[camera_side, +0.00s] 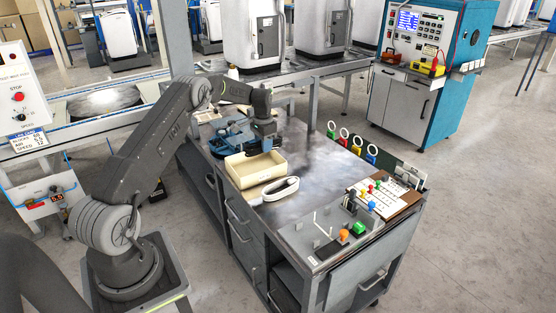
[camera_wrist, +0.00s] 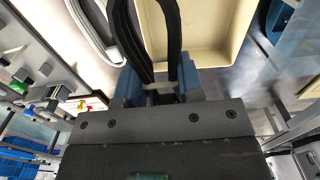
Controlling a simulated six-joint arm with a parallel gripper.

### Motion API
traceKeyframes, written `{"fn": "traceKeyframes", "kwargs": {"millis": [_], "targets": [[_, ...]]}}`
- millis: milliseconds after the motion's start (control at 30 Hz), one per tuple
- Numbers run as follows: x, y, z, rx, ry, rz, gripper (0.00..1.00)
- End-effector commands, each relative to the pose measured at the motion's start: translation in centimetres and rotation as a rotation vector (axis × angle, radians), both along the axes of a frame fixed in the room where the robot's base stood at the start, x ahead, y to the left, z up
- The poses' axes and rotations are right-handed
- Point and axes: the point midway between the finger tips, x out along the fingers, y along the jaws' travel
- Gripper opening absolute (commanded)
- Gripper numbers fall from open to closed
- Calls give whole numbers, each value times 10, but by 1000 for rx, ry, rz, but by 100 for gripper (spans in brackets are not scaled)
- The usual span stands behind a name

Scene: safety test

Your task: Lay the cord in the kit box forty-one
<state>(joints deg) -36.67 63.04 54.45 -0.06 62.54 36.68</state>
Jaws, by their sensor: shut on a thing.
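My gripper (camera_side: 266,138) is over the beige open box (camera_side: 240,178) on the grey bench. In the wrist view, my gripper (camera_wrist: 157,88) has its blue fingers shut on a black cord (camera_wrist: 170,28), folded into a long loop. The cord stretches from the fingers across the view of the box (camera_wrist: 226,47). I cannot tell whether it touches the box floor. In the side view the cord is mostly hidden by the gripper. No box number is readable.
Blue equipment (camera_side: 232,134) stands just behind the box. A panel with coloured knobs (camera_side: 345,236), a board with coloured pieces (camera_side: 383,198) and a rack of coloured tags (camera_side: 357,150) occupy the bench's right part. The bench middle (camera_side: 320,165) is clear.

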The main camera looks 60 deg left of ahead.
Motion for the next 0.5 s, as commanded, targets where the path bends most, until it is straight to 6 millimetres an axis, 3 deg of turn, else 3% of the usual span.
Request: {"fn": "traceKeyframes", "kwargs": {"millis": [100,200,500], "targets": [[-5,29,1,1,-2,3,2],[-8,42,2,1,-2,1,2],[-10,49,-8,0,-1,-1,2]]}}
